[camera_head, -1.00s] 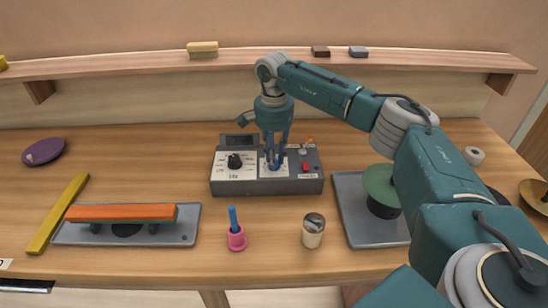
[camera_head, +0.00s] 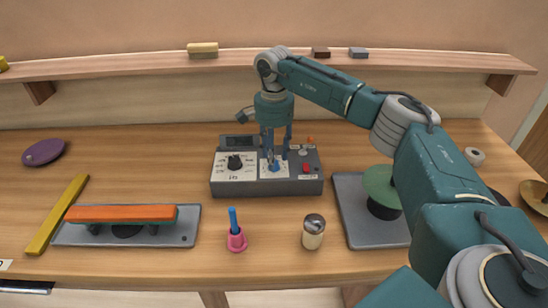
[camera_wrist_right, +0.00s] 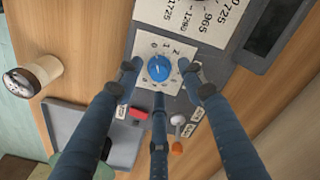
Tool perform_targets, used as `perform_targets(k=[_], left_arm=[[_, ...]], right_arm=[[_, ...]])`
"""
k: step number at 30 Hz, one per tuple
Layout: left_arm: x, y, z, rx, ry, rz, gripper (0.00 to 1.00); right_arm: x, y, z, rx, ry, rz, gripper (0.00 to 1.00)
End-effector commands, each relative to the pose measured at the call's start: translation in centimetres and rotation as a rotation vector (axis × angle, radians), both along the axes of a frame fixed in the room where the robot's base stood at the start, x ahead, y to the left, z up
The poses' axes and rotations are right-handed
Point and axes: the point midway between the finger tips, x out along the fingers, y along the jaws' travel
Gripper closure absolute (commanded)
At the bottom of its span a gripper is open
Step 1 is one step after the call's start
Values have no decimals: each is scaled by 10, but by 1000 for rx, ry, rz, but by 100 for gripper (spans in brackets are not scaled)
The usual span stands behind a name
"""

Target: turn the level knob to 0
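The blue level knob (camera_head: 274,166) sits on a white dial plate on the right half of the grey control box (camera_head: 222,187). In the right wrist view the knob (camera_wrist_right: 159,68) is inside a ring of small numbers, with 0, 1 and 2 legible along its upper side. I cannot read for certain which number its pointer faces. My right gripper (camera_head: 275,152) hangs upright just above the knob. Its fingers (camera_wrist_right: 158,75) are spread around the knob with gaps and hold nothing. My left gripper is out of view.
A pink holder (camera_head: 237,240) and a shaker (camera_head: 313,231) stand in front. The shelf (camera_head: 130,66) runs behind.

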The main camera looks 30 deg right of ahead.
Motion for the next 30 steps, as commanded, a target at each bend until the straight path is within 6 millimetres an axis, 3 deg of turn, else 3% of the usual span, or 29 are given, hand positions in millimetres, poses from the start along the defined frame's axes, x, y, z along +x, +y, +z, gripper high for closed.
perform_targets(k=[9, 15, 30], left_arm=[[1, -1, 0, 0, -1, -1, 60], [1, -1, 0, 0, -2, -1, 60], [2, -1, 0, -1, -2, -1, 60]], right_arm=[[1, 0, 68, 1, -5, 0, 60], [1, 0, 97, 1, -4, 1, 60], [0, 0, 107, 0, -2, 0, 60]])
